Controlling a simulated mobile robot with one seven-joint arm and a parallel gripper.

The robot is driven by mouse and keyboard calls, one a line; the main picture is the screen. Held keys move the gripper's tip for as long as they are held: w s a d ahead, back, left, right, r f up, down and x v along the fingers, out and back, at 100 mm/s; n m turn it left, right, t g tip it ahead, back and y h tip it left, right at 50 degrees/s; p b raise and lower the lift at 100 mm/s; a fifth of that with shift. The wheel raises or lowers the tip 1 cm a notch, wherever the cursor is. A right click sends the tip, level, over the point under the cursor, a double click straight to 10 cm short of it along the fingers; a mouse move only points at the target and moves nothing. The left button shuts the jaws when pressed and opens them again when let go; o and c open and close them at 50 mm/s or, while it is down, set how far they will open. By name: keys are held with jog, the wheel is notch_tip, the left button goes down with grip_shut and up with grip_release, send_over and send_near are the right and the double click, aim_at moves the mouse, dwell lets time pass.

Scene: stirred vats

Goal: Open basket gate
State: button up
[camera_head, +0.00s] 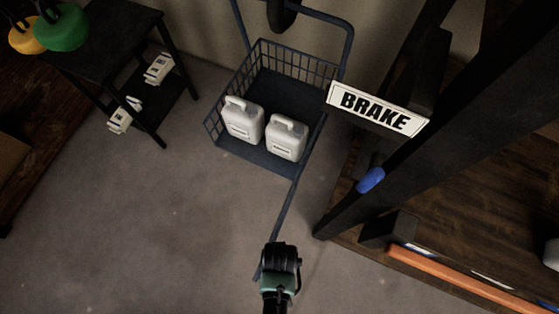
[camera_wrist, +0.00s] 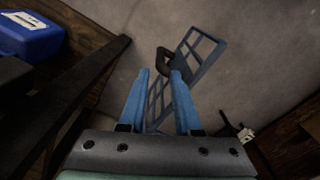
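The basket (camera_head: 262,92) is a dark blue wire cart basket at top centre in the head view. Its front side stands open. The gate (camera_head: 284,215) shows nearly edge-on, swung out from the basket's front right corner towards my gripper (camera_head: 281,246). In the wrist view the blue barred gate (camera_wrist: 203,50) runs behind the fingers. A dark handle loop (camera_wrist: 165,60) on it lies just past the fingertips. My gripper also shows in the wrist view (camera_wrist: 160,72), its two blue fingers apart with a gap between them. I cannot tell whether a finger touches the handle.
Two white jugs (camera_head: 243,120) (camera_head: 286,138) stand in the basket. A black side table (camera_head: 105,35) stands at upper left. The floor (camera_head: 170,220) left of the gate is clear.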

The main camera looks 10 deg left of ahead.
jog(key=shift+r, duration=2.4)
